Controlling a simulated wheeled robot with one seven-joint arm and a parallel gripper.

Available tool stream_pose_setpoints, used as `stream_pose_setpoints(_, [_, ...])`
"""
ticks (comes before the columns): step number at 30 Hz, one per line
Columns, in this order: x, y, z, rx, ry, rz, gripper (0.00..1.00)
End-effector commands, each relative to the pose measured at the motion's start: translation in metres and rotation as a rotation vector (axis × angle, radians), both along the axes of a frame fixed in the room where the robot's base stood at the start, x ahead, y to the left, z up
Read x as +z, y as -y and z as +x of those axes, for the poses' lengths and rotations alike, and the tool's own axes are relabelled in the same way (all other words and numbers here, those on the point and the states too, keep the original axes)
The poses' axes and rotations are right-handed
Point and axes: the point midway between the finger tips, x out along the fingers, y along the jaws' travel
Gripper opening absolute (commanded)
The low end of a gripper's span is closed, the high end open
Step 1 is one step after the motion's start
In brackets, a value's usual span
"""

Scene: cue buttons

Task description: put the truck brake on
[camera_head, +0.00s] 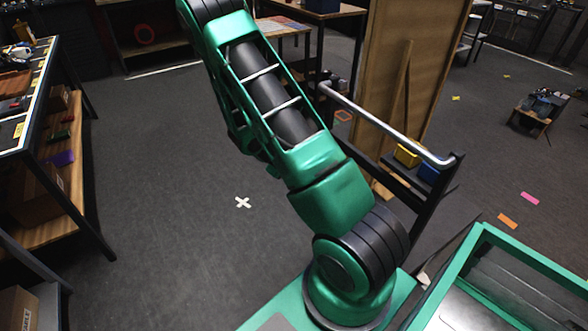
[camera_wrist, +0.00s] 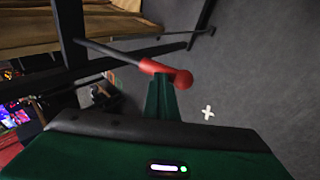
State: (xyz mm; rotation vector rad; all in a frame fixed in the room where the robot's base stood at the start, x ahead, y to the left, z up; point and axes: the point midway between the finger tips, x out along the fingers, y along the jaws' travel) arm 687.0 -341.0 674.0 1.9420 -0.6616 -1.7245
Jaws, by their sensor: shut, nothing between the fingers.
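The brake lever, a dark bar with a red sleeve and a red round knob (camera_wrist: 182,78), shows in the wrist view. It slants down to the right from a dark upright. My gripper (camera_wrist: 163,82) is shut with nothing in it. Its green fingers end at the red part of the lever; I cannot tell whether they touch it. In the head view the truck (camera_head: 385,124), a dark frame with a silver push handle, stands right of my arm. The brake lever and my gripper do not show there.
A yellow bin (camera_head: 407,154) and a blue bin (camera_head: 429,172) sit by the truck's handle. A wooden panel (camera_head: 400,75) stands behind it. A workbench (camera_head: 42,100) with shelves is at the left. The floor around the white cross (camera_head: 243,202) is clear.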

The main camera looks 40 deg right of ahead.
Motion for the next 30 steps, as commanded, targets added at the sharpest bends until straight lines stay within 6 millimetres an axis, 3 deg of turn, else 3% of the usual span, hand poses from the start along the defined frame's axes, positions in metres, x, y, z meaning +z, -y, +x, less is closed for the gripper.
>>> stream_pose_setpoints(8, [0.004,0.002,-0.002,-0.009,-0.006,-0.001,0.00])
stream_pose_setpoints(14, [0.037,-0.009,0.003,-0.007,0.008,-0.002,0.00])
stream_pose_setpoints(21, [0.076,-0.039,0.000,0.000,0.009,-0.002,0.00])
stream_pose_setpoints(30, [0.111,-0.065,-0.005,-0.002,0.007,-0.003,0.00])
